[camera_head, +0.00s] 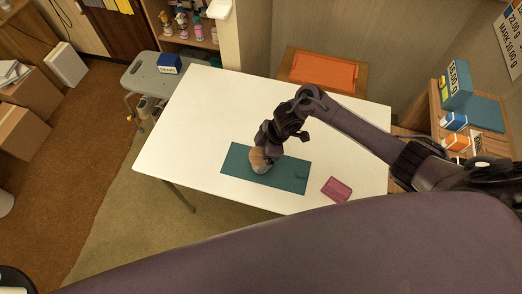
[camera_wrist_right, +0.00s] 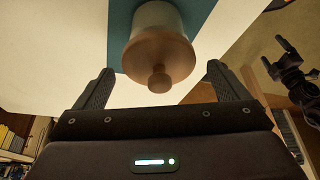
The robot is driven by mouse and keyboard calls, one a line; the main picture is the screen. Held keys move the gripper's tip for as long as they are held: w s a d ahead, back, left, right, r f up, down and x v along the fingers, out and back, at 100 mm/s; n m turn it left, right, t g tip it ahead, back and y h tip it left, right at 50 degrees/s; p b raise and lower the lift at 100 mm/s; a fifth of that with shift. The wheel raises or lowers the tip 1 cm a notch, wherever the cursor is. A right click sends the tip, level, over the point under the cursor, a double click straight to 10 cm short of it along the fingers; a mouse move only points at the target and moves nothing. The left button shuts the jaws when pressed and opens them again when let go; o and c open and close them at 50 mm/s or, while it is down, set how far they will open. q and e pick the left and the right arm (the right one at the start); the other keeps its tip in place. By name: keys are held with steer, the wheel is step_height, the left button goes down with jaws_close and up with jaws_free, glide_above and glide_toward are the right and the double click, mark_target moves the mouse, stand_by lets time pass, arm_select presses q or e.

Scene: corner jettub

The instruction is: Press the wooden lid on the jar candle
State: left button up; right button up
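The jar candle (camera_head: 258,168) stands on a teal mat (camera_head: 288,180) on the white table. It is a pale jar, and it also shows in the right wrist view (camera_wrist_right: 158,17). The round wooden lid (camera_wrist_right: 158,57), with a small knob, is on top of the jar; whether it is fully down I cannot tell. My right gripper (camera_head: 263,150) is over the jar and partly hides it. In the wrist view its fingers (camera_wrist_right: 163,85) are wide apart on either side of the lid, with visible gaps. My left gripper (camera_wrist_right: 274,52) shows small at the wrist view's right, fingers apart and empty.
A pink item (camera_head: 337,189) lies on the white table (camera_head: 205,120) right of the mat. An orange tray (camera_head: 324,70) is behind the table. A shelf with boxes (camera_head: 455,135) stands at the right. The table's left part is clear.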

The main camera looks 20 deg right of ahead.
steer(key=shift+r, duration=0.1)
steer(key=v, duration=0.7)
steer(key=shift+d+r, duration=0.15)
steer(key=shift+r, duration=0.15)
stand_by(0.4)
